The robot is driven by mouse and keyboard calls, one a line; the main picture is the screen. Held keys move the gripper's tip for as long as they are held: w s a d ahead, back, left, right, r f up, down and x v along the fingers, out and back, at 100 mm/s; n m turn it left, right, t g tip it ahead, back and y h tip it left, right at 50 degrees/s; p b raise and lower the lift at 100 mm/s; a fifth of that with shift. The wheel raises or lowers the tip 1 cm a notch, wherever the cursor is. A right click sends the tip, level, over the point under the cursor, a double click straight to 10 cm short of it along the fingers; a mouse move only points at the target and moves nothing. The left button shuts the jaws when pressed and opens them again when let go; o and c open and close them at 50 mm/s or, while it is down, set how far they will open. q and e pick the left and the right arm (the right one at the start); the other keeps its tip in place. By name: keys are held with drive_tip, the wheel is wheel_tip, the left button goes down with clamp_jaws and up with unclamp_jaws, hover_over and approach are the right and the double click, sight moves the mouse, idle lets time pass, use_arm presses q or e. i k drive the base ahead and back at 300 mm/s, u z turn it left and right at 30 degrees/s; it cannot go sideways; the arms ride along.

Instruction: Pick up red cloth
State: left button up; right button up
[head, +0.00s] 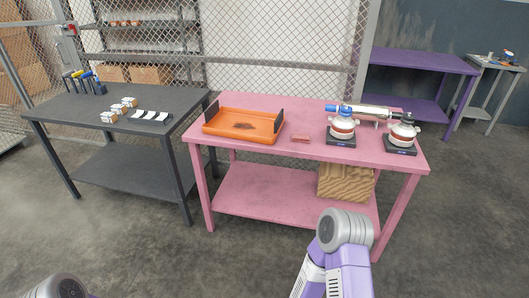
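A small flat red item (300,138), which looks like the folded red cloth, lies on the pink table (275,154) near its front edge. It sits between the orange tray and the dark-based device to its right, with clear tabletop around it. It is too small to make out its folds. My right arm (345,228) rises from the bottom in front of the table, and its gripper does not show. Only a piece of my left arm (63,287) shows at the bottom left, and its gripper is out of view too.
An orange tray (222,131) with a dark patch stands left of the red item. Two white-and-orange devices (341,126) (402,133) and a blue-and-silver cylinder (362,112) stand right. A dark table (80,117) is left. A brown block (345,184) rests on the lower shelf.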

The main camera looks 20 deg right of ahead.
sight(296, 137)
drive_tip(key=z, duration=0.7)
drive_tip(key=i, duration=0.4)
drive_tip(key=z, duration=0.75)
drive_tip(key=i, duration=1.15)
drive_tip(key=u, duration=0.2)
